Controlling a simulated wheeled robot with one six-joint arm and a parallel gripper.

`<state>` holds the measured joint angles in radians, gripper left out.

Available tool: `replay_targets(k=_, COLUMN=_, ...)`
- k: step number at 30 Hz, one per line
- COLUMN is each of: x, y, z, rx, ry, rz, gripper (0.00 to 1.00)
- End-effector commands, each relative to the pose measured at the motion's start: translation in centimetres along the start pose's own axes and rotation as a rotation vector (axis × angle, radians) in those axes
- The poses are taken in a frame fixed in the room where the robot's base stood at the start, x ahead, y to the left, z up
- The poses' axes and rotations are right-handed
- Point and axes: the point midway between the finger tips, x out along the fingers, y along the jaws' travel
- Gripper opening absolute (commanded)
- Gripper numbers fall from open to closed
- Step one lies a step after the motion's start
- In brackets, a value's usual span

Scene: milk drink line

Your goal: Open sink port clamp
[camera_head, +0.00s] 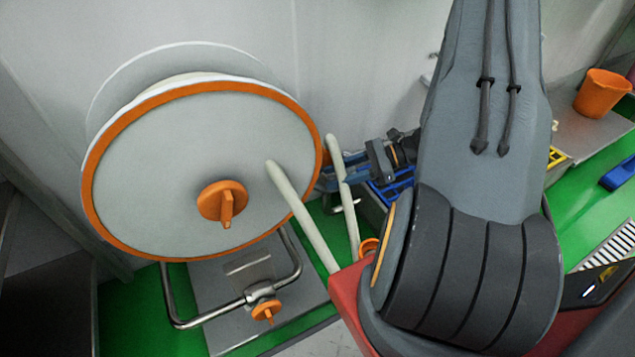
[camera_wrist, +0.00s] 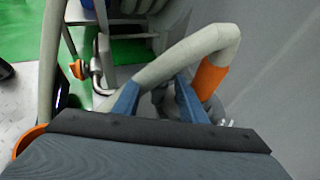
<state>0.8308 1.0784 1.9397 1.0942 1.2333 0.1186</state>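My gripper (camera_wrist: 158,82) shows two blue fingers in the wrist view. They are spread apart, with pale hose just beyond their tips. A pale bent hose (camera_wrist: 190,48) with an orange sleeve (camera_wrist: 208,76) crosses in front of the fingers. Grey, unclear parts lie between and behind the fingers, and a small silvery piece (camera_wrist: 226,122) shows right of the right finger. I cannot tell which of these is the sink port clamp. In the head view the blue fingers (camera_head: 342,166) are beside an upright pale hose (camera_head: 342,185), left of my arm.
A large round lid (camera_head: 145,185) with an orange rim and knob stands at left. Below it is a bent steel pipe (camera_head: 210,318) with an orange valve (camera_head: 265,310). A blue crate (camera_head: 392,190) stands behind my arm. An orange cup (camera_head: 602,92) is at right.

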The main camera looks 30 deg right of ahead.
Motion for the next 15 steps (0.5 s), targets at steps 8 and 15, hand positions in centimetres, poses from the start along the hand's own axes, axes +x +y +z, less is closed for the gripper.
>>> replay_targets(k=8, x=4.2, y=0.0, z=-0.1, rx=-0.001, ry=0.0, rz=0.004, gripper=0.38)
replay_targets(k=15, x=5.5, y=0.1, z=0.0, rx=-0.001, ry=0.001, rz=0.003, gripper=0.38)
